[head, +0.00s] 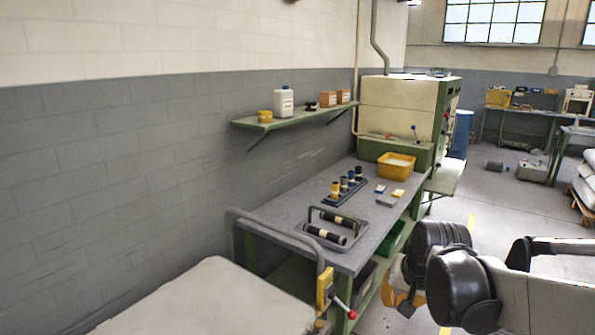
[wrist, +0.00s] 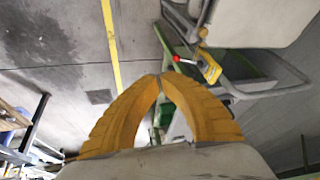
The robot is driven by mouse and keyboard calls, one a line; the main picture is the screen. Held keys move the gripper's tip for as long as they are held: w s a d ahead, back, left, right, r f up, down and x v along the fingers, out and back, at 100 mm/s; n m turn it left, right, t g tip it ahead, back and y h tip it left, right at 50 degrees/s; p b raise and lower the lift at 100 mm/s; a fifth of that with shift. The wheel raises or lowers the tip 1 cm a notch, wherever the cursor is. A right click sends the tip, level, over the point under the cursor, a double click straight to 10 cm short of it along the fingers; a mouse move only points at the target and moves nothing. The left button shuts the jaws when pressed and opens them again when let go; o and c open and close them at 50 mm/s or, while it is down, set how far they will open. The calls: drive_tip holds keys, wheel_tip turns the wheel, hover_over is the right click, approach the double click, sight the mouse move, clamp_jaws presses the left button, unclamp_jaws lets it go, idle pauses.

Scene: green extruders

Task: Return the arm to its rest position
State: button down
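My gripper (wrist: 160,80) has two yellow ribbed fingers that meet at their tips in the wrist view. It is shut, with nothing held between the fingers. In the head view, my arm (head: 470,285) is folded at the lower right, beside the workbench. Part of the yellow gripper (head: 394,291) shows there behind the dark arm joints; its fingertips are hard to make out.
A grey-topped workbench (head: 285,217) stands along the wall, with a yellow bin (head: 396,165) and a tray with black rollers (head: 325,237). A red-knobbed lever (head: 352,314) sticks out near the bench's front corner. Floor (head: 490,230) behind my arm is open.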

drive_tip(key=s+a+r+n+t, duration=0.1)
drive_tip(key=s+n, duration=0.1)
drive_tip(key=s, duration=0.6)
drive_tip(key=s+a+r+n+t, duration=0.1)
drive_tip(key=s+a+n, duration=0.1)
drive_tip(key=s, duration=0.7)
drive_tip(key=shift+r, duration=0.35)
